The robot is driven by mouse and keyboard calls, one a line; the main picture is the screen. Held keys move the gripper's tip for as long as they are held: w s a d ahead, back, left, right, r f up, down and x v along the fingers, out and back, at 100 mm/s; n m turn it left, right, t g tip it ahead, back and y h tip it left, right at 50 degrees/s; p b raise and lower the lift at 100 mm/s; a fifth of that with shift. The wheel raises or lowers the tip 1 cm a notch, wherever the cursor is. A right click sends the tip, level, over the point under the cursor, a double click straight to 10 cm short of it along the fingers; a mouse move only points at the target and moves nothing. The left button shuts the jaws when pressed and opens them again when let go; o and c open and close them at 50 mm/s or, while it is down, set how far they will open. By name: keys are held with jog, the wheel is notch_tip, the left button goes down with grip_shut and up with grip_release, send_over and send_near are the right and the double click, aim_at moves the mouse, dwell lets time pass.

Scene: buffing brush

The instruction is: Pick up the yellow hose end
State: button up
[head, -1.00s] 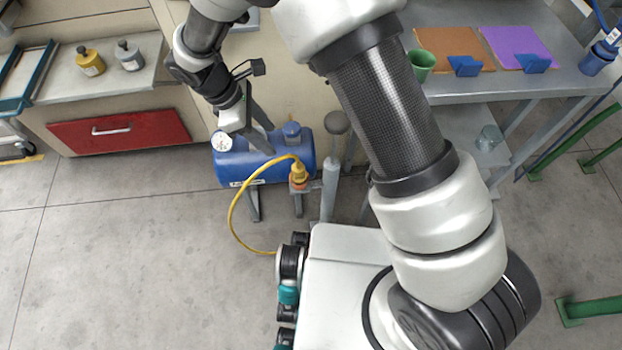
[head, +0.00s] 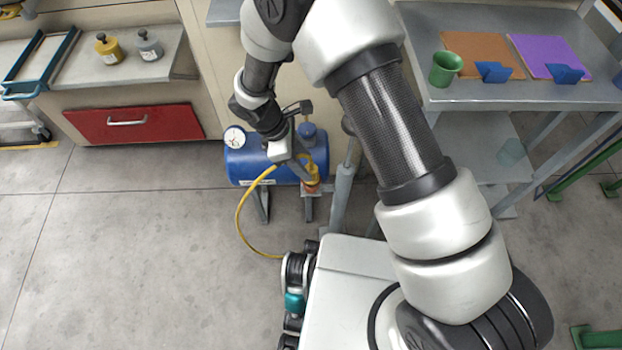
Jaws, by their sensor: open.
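The yellow hose end (head: 313,171) is a yellow connector at the right end of the blue air tank (head: 250,165). My gripper (head: 306,172) is open and points down and to the right, right by the hose end. Its fingers partly cover the hose end and the tank, so I cannot tell whether they touch the hose end or stand around it.
A grey post (head: 343,185) stands just right of the hose end. The tank has a round gauge (head: 235,138) at its left. A red drawer (head: 132,124) is at the left and a metal workbench (head: 490,92) at the right. The floor in front is clear.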

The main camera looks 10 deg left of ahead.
aim_at(311, 168)
jog(key=b+x, duration=0.1)
jog(key=x, duration=0.3)
jog(key=shift+d+f, duration=0.2)
jog(key=shift+d, duration=0.1)
grip_shut()
jog(key=shift+w+r, duration=0.1)
jog(key=shift+r, duration=0.1)
